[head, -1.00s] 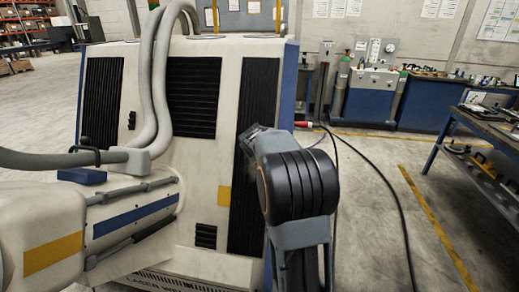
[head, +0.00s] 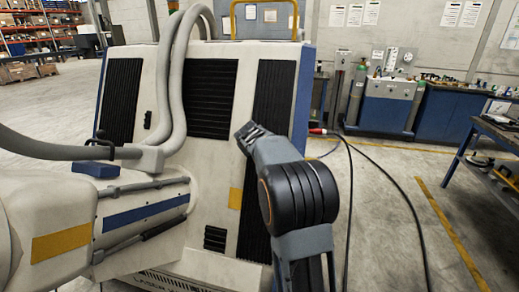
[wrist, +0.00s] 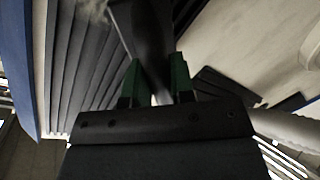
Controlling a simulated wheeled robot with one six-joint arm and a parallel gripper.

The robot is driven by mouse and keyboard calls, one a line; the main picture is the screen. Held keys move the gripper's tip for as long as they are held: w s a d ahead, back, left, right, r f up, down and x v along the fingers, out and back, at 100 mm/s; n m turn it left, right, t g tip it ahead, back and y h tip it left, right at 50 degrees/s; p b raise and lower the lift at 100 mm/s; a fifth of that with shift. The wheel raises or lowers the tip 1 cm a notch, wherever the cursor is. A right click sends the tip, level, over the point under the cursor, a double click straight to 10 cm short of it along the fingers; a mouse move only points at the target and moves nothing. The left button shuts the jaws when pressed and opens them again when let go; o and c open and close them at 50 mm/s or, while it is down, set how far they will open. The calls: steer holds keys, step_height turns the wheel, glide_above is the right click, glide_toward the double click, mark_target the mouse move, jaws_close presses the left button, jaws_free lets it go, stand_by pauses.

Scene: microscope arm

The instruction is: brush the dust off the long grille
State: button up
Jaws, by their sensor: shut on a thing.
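The long grille (head: 272,97) is a tall black slatted panel on the right of the cream machine's face. My arm crosses in front of its middle. In the wrist view, its dark slats (wrist: 72,65) fill the left side, with a pale, blurry dusty patch (wrist: 97,10) at the top. My gripper (wrist: 157,85), with green fingers, is shut on a dark handle, seemingly the brush (wrist: 150,30). The brush reaches away towards the grille. Its far end is out of view, so I cannot tell whether it touches the slats.
The cream machine (head: 170,50) has other black grilles and thick grey hoses (head: 165,80). A large cream arm (head: 45,225) stands at the left. Black cables (head: 400,190) lie on the floor at the right, near a workbench (head: 490,145). Floor between them is open.

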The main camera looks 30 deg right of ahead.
steer(key=w+a+f+b, duration=0.2)
steer(key=a+b, duration=0.1)
steer(key=b, duration=0.1)
steer(key=shift+s+d+r+p, duration=0.1)
steer(key=shift+s+d+p, duration=0.2)
steer(key=shift+s+d, duration=2.15)
steer(key=s+d+p, duration=0.3)
steer(key=s+d, duration=0.1)
steer(key=shift+s+d, duration=0.25)
steer(key=shift+s, duration=0.05)
steer(key=shift+w+a+f+b, duration=0.3)
steer(key=shift+a+b, duration=0.25)
steer(key=shift+b, duration=0.35)
steer(key=shift+w+a+f+b, duration=0.3)
steer(key=shift+a+b, duration=0.25)
steer(key=shift+b, duration=0.3)
steer(key=shift+w+a+f+b, duration=0.2)
steer(key=shift+a+f+b, duration=0.3)
steer(key=shift+b, duration=0.4)
